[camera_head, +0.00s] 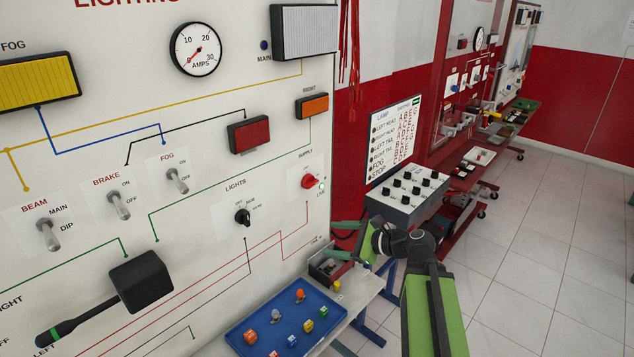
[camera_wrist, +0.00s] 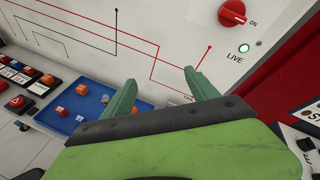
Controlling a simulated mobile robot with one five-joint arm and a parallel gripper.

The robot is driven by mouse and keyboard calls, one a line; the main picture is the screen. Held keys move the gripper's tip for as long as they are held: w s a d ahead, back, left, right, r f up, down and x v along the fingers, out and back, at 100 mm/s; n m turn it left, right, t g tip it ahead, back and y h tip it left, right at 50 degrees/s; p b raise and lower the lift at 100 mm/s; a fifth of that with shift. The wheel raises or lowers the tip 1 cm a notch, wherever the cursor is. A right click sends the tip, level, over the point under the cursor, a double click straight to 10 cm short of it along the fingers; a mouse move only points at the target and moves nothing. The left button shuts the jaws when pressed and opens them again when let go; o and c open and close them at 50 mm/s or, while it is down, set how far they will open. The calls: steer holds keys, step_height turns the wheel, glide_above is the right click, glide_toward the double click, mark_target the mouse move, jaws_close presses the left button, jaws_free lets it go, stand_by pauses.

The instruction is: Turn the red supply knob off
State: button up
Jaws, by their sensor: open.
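The red supply knob (camera_head: 308,181) is on the white panel's right side, below the word SUPPLY. It also shows at the top right of the wrist view (camera_wrist: 232,12), where its pale mark appears to face the ON label. The small round LIVE lamp (camera_wrist: 244,48) beside it looks pale green and lit. My gripper (camera_head: 338,240) is low and right of the knob, apart from it. In the wrist view its two green fingers (camera_wrist: 158,86) are spread with nothing between them, in front of the panel below the knob.
A blue tray (camera_head: 240,338) with small coloured parts lies on the bench below the panel. A grey box with black knobs (camera_head: 408,200) stands right of my gripper. A black LIGHTS knob (camera_head: 242,217) and toggle switches (camera_head: 118,206) sit left of the supply knob. Tiled floor is clear at right.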

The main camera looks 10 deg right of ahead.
mark_target(314, 183)
steer(key=w+d+r+m+t, duration=0.2)
steer(key=d+r+m+t, duration=0.3)
steer(key=d+r+m, duration=0.35)
steer(key=x, duration=1.7)
steer(key=shift+a+r, duration=0.3)
steer(key=shift+a, duration=0.15)
